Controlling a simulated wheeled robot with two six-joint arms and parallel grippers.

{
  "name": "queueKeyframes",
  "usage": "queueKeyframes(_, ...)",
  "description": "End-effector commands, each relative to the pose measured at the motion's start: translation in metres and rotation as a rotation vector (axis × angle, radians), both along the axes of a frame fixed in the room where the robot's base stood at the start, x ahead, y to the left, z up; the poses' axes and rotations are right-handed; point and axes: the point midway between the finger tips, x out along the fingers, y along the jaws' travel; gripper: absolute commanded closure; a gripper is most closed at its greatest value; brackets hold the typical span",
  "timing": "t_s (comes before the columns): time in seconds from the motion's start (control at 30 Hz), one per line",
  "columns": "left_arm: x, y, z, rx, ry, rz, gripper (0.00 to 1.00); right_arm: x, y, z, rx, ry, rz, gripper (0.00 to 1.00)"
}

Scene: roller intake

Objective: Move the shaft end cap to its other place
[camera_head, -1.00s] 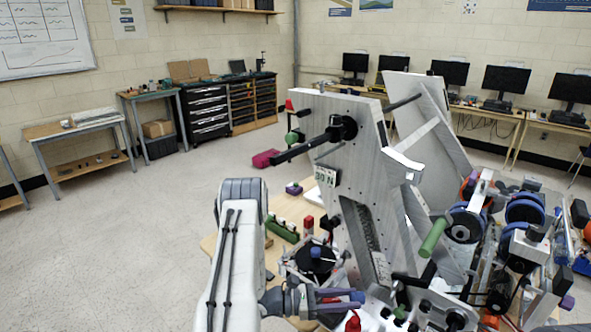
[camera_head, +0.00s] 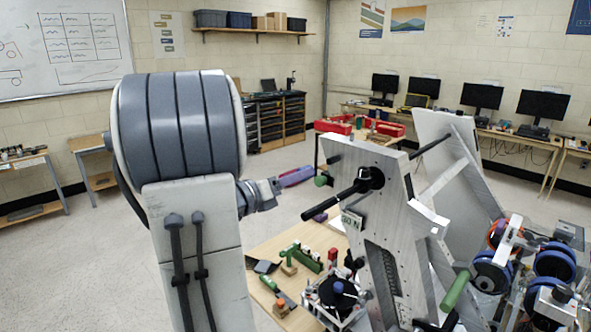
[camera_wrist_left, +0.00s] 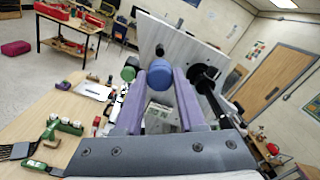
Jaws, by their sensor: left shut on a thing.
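The shaft end cap looks to be the blue rounded piece (camera_wrist_left: 160,74) between my left fingertips in the left wrist view. My left gripper (camera_wrist_left: 160,85), with purple fingers, is shut on it. In the head view my left gripper (camera_head: 296,177) is raised above the table, left of the upright grey plate (camera_head: 375,160); the cap is hard to make out there. A black shaft with a round collar (camera_head: 371,178) sticks out of the plate toward the left. A green knob (camera_head: 320,181) shows near the gripper. My right gripper is not in view.
The wooden table (camera_head: 270,246) carries green blocks (camera_head: 306,257) and a black round fixture (camera_head: 338,292). Blue rollers (camera_head: 490,273) stand at the right. Red bins (camera_head: 333,125) sit on a table behind. The air left of the plate is open.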

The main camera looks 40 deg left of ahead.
Motion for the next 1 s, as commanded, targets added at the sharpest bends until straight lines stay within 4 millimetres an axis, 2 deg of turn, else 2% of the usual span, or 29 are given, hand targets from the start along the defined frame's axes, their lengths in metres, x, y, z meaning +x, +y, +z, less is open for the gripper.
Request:
queueKeyframes(0.17, 0.006, 0.000, 0.004, -0.007, 0.001, 0.007, 1.00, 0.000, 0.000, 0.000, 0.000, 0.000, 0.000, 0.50)
queueKeyframes(0.6, 0.050, -0.004, 0.004, -0.005, 0.001, 0.005, 1.00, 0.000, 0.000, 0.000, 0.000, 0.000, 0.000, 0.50)
queueKeyframes(1.0, 0.059, -0.004, 0.004, -0.005, 0.001, 0.007, 1.00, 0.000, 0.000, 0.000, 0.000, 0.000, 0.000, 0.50)
